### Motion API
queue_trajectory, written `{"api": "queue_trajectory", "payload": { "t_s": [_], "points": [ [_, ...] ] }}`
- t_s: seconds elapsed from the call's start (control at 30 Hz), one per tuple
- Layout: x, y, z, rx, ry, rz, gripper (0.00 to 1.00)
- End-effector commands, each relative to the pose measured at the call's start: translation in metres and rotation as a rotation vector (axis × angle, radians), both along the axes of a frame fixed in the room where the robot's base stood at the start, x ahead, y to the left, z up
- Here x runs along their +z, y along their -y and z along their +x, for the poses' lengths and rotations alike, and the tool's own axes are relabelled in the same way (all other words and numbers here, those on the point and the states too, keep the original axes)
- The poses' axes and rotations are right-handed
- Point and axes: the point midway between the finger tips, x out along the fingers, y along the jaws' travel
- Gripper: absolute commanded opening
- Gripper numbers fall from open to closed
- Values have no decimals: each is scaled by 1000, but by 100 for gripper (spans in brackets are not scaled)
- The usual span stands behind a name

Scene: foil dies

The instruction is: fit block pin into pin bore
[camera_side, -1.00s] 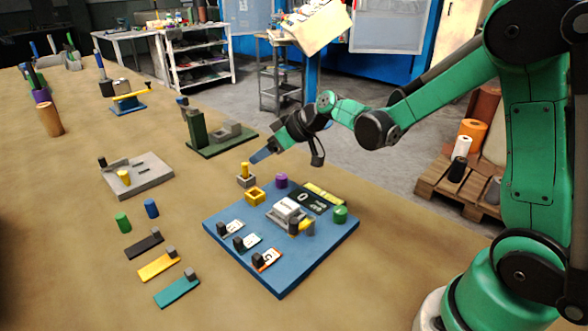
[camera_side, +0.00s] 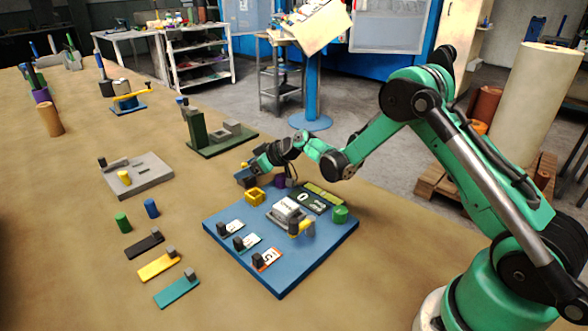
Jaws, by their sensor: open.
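My gripper (camera_side: 246,178) is low over the table, just beyond the back left corner of the blue board. It is at a small grey block with an upright yellow pin; the gripper hides most of both, and only a bit of yellow (camera_side: 244,164) shows. The jaws are open; whether they touch the pin cannot be told. The blue board (camera_side: 279,279) carries a grey-white block (camera_side: 288,209) and a yellow piece (camera_side: 301,227) with a dark part. I cannot tell which hole is the pin bore.
A yellow square ring (camera_side: 255,195) stands close in front of my gripper, and a purple cylinder (camera_side: 280,182) is partly hidden beside it. A green cylinder (camera_side: 340,215) is on the board. A dark green fixture (camera_side: 197,130) stands behind. A grey slotted plate (camera_side: 146,184) lies left.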

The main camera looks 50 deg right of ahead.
Motion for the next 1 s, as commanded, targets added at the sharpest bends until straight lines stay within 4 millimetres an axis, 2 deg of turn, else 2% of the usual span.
{"api": "queue_trajectory", "payload": {
  "t_s": [0.2,0.4,0.8,1.0],
  "points": [
    [0,0,0,0,0,0,57],
    [0,0,0,0,-1,0,0],
    [1,0,0,0,0,0,0],
    [14,0,0,0,0,0,0]
  ]
}}
